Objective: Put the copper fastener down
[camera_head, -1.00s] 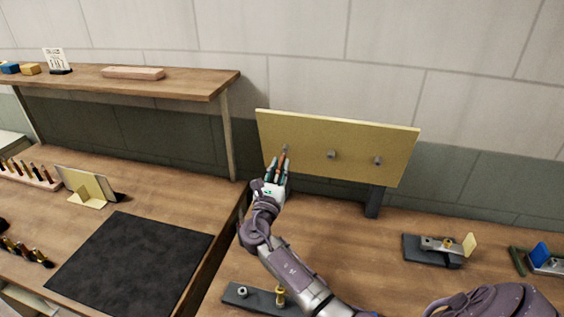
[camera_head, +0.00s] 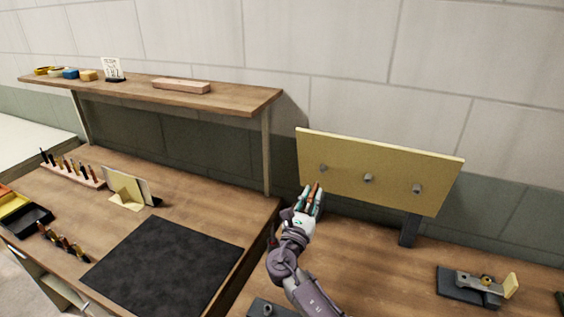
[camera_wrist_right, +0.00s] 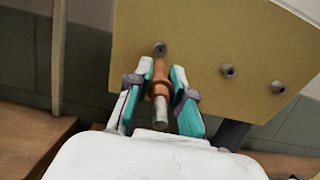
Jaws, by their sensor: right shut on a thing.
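My right gripper (camera_head: 311,198) is in front of the lower left part of the yellow panel, in the head view. It is shut on the copper fastener (camera_wrist_right: 159,81), which stands between the teal-padded fingers in the right wrist view. The fastener has a copper-coloured body and a grey metal end toward the palm. In the head view only a little of it (camera_head: 316,187) shows between the fingers. The yellow panel (camera_head: 380,150) stands tilted on a dark stand and bears several grey studs in a row. My left gripper is not in view.
A black mat (camera_head: 165,268) lies on the left bench. A pink rack of upright pins (camera_head: 72,173), a small cream stand (camera_head: 128,188) and a wooden shelf (camera_head: 200,94) are to the left. A dark fixture (camera_head: 470,287) sits at right. Bench space below the panel is clear.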

